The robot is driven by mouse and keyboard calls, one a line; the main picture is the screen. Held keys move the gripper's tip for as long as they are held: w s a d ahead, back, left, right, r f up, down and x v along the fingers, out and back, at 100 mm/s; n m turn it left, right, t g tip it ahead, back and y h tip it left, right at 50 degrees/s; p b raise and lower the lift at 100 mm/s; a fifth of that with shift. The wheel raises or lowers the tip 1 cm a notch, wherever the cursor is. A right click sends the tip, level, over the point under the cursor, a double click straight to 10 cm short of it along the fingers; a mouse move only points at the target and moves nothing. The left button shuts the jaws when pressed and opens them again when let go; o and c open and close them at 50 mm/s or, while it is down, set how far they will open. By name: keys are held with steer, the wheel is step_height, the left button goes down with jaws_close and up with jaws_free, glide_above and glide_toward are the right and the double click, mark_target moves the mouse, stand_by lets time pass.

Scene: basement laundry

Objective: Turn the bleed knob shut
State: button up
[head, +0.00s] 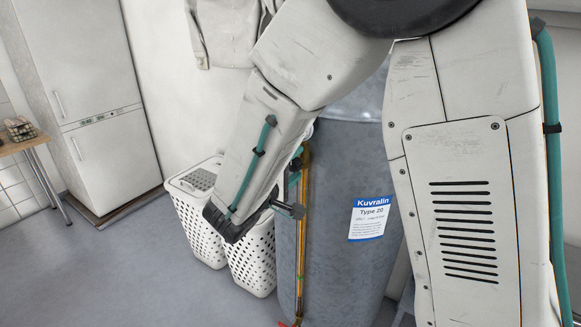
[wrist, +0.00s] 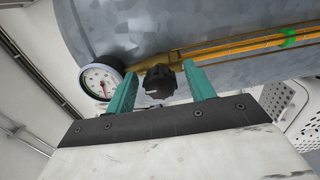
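In the wrist view a black ribbed knob (wrist: 159,84) sits on a brass-coloured pipe fitting against the grey metal tank (wrist: 140,25). My gripper (wrist: 160,70) is open, with one teal finger on each side of the knob. Gaps show between the knob and both fingers, a wider one on the left, so neither appears to touch it. In the head view the tank (head: 345,270) stands upright with a blue and white label (head: 369,218). My arm reaches down to its left side and hides most of my gripper there; I cannot make out the knob clearly.
A round pressure gauge (wrist: 101,81) sits close by the left finger. A brass pipe (head: 302,240) runs along the tank. White laundry baskets (head: 252,262) stand close to the arm. A fridge (head: 85,90) and a wooden table (head: 22,143) are at left. Floor at front left is clear.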

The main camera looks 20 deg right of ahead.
steer(key=v, duration=0.7)
steer(key=shift+s+a, duration=0.25)
steer(key=shift+a, duration=0.05)
steer(key=s+d+f+m+g+y, duration=0.1)
steer(key=s+d+f+g+y, duration=0.2)
steer(key=s+g, duration=0.35)
steer(key=s+d+g+y, duration=0.2)
steer(key=s+d+g, duration=0.3)
steer(key=s, duration=0.3)
steer(key=s+d+r+m+t+y, duration=0.1)
steer(key=s+r+m+t+y, duration=0.1)
steer(key=s+r+m+y, duration=0.4)
steer(key=s+y, duration=0.3)
steer(key=s, duration=0.1)
steer(key=shift+d+r+y, duration=0.15)
steer(key=shift+d+y, duration=0.15)
